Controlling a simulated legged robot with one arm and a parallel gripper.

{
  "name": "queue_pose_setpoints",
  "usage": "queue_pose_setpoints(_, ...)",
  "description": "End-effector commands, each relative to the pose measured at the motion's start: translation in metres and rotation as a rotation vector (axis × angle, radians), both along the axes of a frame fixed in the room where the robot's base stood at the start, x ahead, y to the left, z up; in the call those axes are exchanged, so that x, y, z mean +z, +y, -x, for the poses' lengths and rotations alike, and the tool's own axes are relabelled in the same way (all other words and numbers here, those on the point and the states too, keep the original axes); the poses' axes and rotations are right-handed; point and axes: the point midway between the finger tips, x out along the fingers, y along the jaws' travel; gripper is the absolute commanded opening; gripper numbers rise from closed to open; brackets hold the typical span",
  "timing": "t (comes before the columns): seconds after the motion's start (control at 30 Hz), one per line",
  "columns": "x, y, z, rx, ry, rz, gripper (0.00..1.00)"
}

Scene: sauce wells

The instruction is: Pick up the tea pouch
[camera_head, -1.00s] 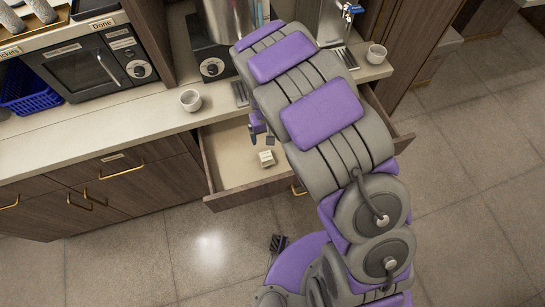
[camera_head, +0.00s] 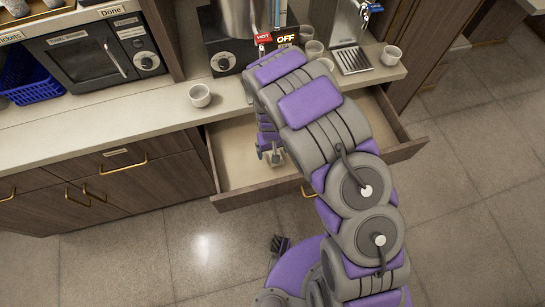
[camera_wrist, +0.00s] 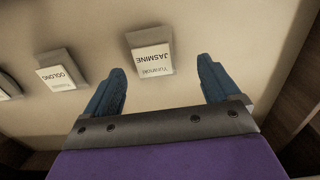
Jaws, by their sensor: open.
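A small tea pouch labelled JASMINE (camera_wrist: 152,58) lies on the floor of the open drawer in the wrist view. It is ahead of my gripper (camera_wrist: 162,82), roughly between the lines of its two blue fingers. The fingers are spread apart with nothing between them. A second pouch labelled OOLONG (camera_wrist: 61,73) lies to the left. In the head view my gripper (camera_head: 270,155) is over the drawer, and the pouches are hidden behind my arm and gripper.
The open drawer (camera_head: 240,196) has raised walls around it. On the counter stand a white cup (camera_head: 200,95), another cup (camera_head: 391,55) and a drip tray (camera_head: 352,60).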

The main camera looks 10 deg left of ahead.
Motion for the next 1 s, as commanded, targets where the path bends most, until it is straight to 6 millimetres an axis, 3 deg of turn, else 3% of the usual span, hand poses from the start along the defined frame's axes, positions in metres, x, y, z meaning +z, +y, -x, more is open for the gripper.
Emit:
queue_pose_setpoints(0.23, -0.036, -0.006, 0.000, -0.004, 0.006, -0.008, 0.89)
queue_pose_setpoints(0.53, -0.043, 0.001, 0.000, -0.003, 0.003, -0.001, 0.88)
queue_pose_setpoints(1.0, -0.041, -0.003, 0.000, -0.004, 0.005, -0.006, 0.43)
